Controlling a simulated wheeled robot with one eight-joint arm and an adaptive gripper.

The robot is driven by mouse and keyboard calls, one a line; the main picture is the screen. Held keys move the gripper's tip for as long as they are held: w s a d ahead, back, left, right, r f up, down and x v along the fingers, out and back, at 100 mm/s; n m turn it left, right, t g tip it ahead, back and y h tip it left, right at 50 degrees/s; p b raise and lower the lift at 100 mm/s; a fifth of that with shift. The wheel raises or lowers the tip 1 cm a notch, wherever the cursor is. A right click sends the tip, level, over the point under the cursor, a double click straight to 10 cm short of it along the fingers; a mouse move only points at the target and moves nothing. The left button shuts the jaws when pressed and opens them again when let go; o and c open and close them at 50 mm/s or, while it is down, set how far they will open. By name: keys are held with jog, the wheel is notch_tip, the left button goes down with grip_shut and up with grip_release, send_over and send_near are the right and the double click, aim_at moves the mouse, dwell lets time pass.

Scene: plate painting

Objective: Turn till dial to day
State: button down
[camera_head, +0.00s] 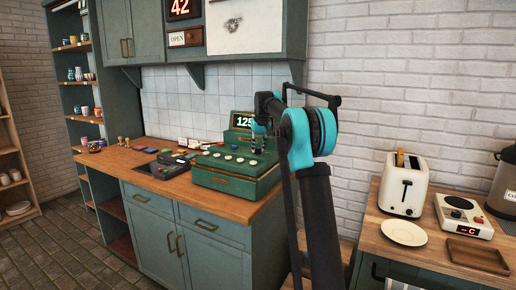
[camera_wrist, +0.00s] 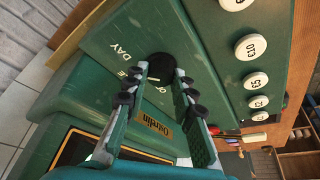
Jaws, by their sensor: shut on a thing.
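The green till (camera_head: 236,172) stands on the wooden counter, its display reading what looks like 125. In the wrist view its sloped green panel (camera_wrist: 115,30) carries a round black dial (camera_wrist: 156,62) with a pale pointer mark. The word DAY is printed beside the dial; other lettering is partly hidden by the fingers. My gripper (camera_wrist: 163,74) has its two fingertips on either side of the dial and is shut on it. In the head view my gripper (camera_head: 258,143) reaches down to the till's right side, and the dial cannot be made out.
White price keys (camera_wrist: 246,46) run along the panel beside the dial. A dark card terminal (camera_head: 166,166) sits left of the till. A toaster (camera_head: 404,186), a plate (camera_head: 403,232) and a small hotplate (camera_head: 463,214) stand on the right counter.

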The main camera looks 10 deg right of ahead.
jog(key=c, duration=1.3)
grip_release()
jog(key=shift+o, duration=0.2)
jog(key=shift+r, duration=0.1)
jog(key=v, duration=1.2)
jog(key=s+d+f, duration=0.1)
jog(key=s+f, duration=1.1)
jog(key=s, duration=0.5)
jog(key=s+d+f+m, duration=0.1)
jog(key=s+f, duration=1.2)
jog(key=s, duration=0.4)
jog(key=s+d+f, duration=0.1)
jog(key=s+f, duration=1.2)
jog(key=s, duration=0.4)
jog(key=shift+d+m+h, duration=0.3)
jog(key=shift+d, duration=0.05)
